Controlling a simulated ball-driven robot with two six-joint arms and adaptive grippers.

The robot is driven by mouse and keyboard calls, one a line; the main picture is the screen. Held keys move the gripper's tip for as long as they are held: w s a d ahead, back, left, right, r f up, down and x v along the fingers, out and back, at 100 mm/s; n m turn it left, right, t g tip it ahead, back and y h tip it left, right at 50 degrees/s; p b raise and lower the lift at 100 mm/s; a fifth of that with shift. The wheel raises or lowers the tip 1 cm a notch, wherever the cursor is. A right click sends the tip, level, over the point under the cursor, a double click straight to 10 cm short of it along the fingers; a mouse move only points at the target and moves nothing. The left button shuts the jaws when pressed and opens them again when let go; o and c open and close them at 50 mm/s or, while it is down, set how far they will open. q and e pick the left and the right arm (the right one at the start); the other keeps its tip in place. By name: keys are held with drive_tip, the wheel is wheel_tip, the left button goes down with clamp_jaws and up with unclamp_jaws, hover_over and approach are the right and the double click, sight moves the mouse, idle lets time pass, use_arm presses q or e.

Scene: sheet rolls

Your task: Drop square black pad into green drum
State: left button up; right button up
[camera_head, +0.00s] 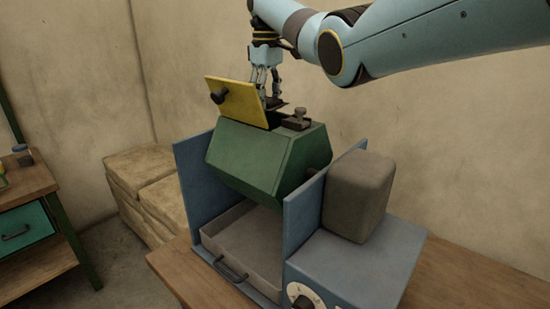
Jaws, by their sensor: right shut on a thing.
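The green drum (255,165) is a faceted barrel held between two blue side plates. Its yellow lid (238,100), with a black knob, stands tilted up at the top. My right gripper (269,97) comes down from above, just behind and right of the lid, over the top of the drum. It is shut on a small dark flat piece, the square black pad (277,104), which shows only in part between the fingers and the lid. The drum's opening is hidden by the lid. My left gripper is not in view.
A metal latch (297,119) sits on the drum's top, right of the gripper. A grey tray (245,240) lies below the drum. A grey-brown motor housing (357,195) and blue control box (355,265) stand at right. A wooden table (480,275) bears the machine.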

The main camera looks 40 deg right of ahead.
drive_tip(key=shift+w+f, duration=0.1)
drive_tip(key=shift+f, duration=0.95)
drive_tip(key=o, duration=1.3)
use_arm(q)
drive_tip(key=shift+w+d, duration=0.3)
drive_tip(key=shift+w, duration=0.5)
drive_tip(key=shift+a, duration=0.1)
use_arm(e)
wheel_tip(320, 180, up, 8)
drive_tip(key=shift+f, duration=0.25)
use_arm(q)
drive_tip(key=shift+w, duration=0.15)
